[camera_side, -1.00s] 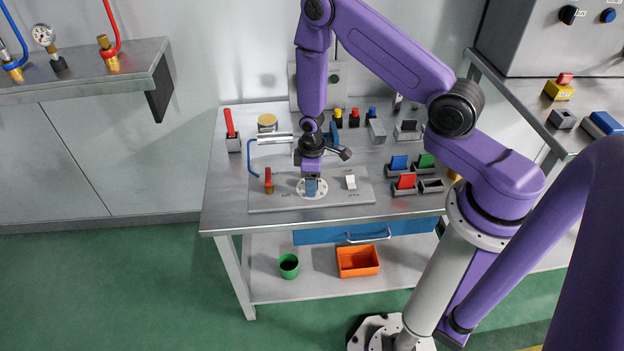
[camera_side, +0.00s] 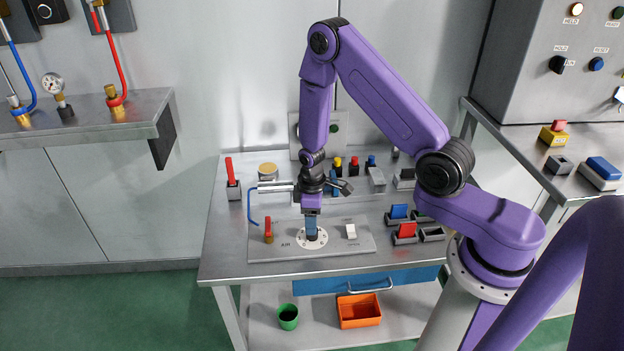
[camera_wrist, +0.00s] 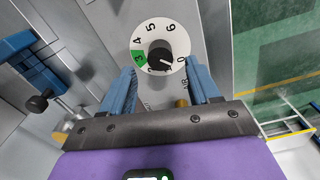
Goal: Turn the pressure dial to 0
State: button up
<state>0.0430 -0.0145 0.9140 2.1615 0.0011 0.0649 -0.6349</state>
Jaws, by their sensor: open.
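The pressure dial is a round white disc (camera_wrist: 177,44) with black numerals and a green sector at 3. In the side view its white disc (camera_side: 322,243) sits on the grey panel (camera_side: 345,247). Its black knob (camera_wrist: 159,56) stands at the centre with a white pointer mark toward the lower right, near the 0 side; the exact reading is hard to tell. My gripper (camera_wrist: 160,66) is open, with one blue finger on each side of the knob, apart from it in the wrist view. In the side view my gripper (camera_side: 311,236) hides most of the knob.
On the panel, a red-handled valve (camera_side: 268,229) stands left of the dial and a white switch (camera_side: 351,231) right of it. A blue pipe (camera_side: 250,207) rises at the panel's left.

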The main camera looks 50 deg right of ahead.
notch_tip(320, 180, up, 13)
dwell(0.6)
jog(key=s+a+r+n, duration=0.3)
jog(key=s+a+r, duration=0.5)
jog(key=s, duration=0.2)
jog(key=s+d+r+n, duration=0.1)
jog(key=s+r, duration=0.4)
jog(key=s, duration=1.1)
jog(key=shift+d+n, duration=0.15)
jog(key=shift+n, duration=0.65)
